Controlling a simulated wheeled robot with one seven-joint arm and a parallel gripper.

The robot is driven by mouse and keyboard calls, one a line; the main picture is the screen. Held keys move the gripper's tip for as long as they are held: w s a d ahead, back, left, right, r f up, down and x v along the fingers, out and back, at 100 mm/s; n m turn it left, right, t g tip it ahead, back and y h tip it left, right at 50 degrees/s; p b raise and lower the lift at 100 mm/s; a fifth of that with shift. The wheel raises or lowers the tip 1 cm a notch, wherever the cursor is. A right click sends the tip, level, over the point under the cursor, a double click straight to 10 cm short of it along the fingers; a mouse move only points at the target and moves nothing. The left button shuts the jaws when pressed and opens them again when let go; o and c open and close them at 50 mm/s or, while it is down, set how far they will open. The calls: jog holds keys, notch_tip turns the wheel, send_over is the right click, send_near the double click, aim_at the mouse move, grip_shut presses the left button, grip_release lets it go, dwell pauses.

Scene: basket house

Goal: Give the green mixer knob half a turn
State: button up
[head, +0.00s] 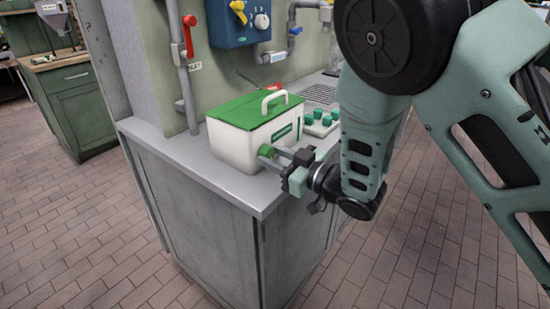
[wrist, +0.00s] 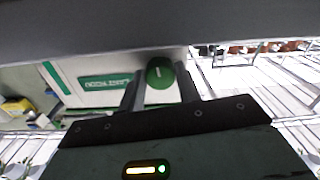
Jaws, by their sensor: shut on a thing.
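The mixer is a white box (head: 229,145) with a green lid and a white handle, standing on the grey counter near its front corner. Its green knob (head: 266,151) is on the front face, low and towards the right. My gripper (head: 274,156) reaches it from the right and is shut on the knob. In the wrist view the round green knob (wrist: 160,72) with a short white mark sits between the two dark fingers (wrist: 160,85). The mark stands nearly upright in that picture. The fingers partly hide the knob's sides.
Green-topped pieces on a pale base (head: 319,122) stand on the counter behind the mixer. A blue wall box (head: 238,22) and a pipe with a red lever (head: 189,35) are behind. The counter's front edge (head: 262,213) is close below my gripper. The brick floor in front is clear.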

jog(key=o, duration=1)
jog(key=shift+c, duration=0.2)
jog(key=shift+d, duration=0.1)
jog(key=p+v, duration=0.6)
jog(key=v, duration=1.1)
jog(key=shift+s+d, duration=0.1)
jog(key=shift+s, duration=0.05)
